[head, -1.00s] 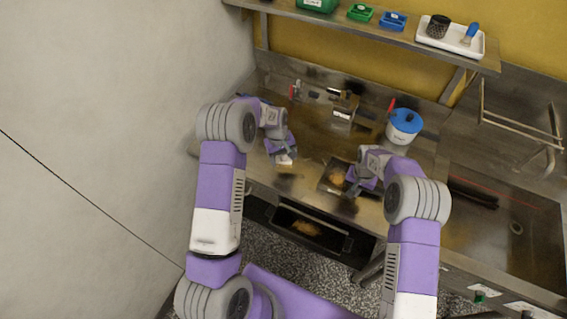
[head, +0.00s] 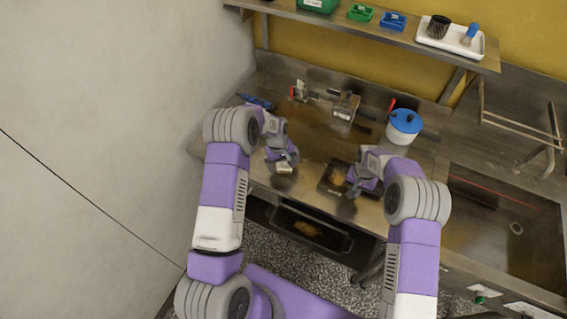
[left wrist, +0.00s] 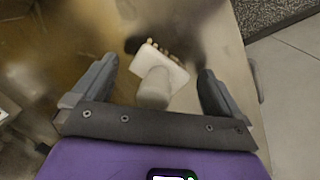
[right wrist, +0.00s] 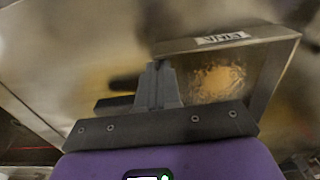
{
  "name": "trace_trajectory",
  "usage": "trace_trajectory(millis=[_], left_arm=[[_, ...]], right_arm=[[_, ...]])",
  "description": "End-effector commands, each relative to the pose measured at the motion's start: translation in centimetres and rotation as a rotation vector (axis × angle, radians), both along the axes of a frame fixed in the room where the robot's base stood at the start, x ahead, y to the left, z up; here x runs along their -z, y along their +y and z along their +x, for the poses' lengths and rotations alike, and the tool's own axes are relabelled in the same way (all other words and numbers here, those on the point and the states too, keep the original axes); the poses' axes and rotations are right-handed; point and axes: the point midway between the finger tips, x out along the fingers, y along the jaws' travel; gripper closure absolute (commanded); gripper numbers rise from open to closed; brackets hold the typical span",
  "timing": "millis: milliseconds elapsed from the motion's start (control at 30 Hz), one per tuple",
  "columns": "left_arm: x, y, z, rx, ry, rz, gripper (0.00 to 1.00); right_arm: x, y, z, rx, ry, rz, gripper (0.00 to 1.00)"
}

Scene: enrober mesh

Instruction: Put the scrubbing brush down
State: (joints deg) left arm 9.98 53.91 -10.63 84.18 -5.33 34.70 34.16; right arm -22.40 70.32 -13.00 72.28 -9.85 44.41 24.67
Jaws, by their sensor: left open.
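The scrubbing brush (left wrist: 155,82) has a pale block and a thick, light, rounded handle pointing up toward the camera. In the left wrist view it lies between the fingers of my open left gripper (left wrist: 150,88), with clear gaps on both sides. In the head view the pale block (head: 284,168) is at the counter's front left, just below my left gripper (head: 282,158). Its underside is mostly hidden. My right gripper (right wrist: 158,88) has its fingers together at the side wall of a labelled metal tray (right wrist: 275,75), seemingly pinching it. The tray holds brown residue.
A white pot with a blue lid (head: 404,126) stands behind the tray. A sink (head: 510,225) is at right, a shelf (head: 400,35) above. Bare counter (head: 300,135) lies behind my left gripper.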

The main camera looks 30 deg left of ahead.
Motion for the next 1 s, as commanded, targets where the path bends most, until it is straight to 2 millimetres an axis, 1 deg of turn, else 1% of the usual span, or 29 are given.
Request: trace_trajectory(millis=[133, 267, 367, 500, 600, 700, 833, 1000], left_arm=[[-0.3, 0.0, 0.0, 0.0, -0.001, 0.0, 0.0], [-1.7, 0.2, 0.0, -0.001, -0.004, 0.001, 0.0], [-3.7, 0.4, -0.1, 0.0, -0.005, 0.001, 0.0], [-6.8, 0.8, -0.4, -0.001, -0.005, 0.001, 0.0], [-8.8, 1.0, -0.5, 0.0, -0.004, 0.0, 0.0], [-10.4, 1.2, -0.7, 0.001, -0.003, 0.0, 0.0], [-11.7, 1.3, -0.8, 0.001, -0.002, 0.0, 0.0], [-12.3, 1.4, -0.9, 0.001, -0.001, -0.001, 0.0]], right_arm=[[0.0, 0.0, 0.0, 0.0, -0.001, 0.0, 1.0], [0.0, 0.0, 0.0, 0.0, -0.001, 0.0, 1.0], [0.0, 0.0, 0.0, 0.0, -0.001, 0.0, 1.0], [0.0, 0.0, 0.0, 0.0, -0.001, 0.0, 1.0], [0.0, 0.0, 0.0, 0.0, -0.001, 0.0, 1.0], [0.0, 0.0, 0.0, 0.0, -0.001, 0.0, 1.0], [0.0, 0.0, 0.0, 0.0, -0.001, 0.0, 1.0], [0.0, 0.0, 0.0, 0.0, -0.001, 0.0, 1.0]])
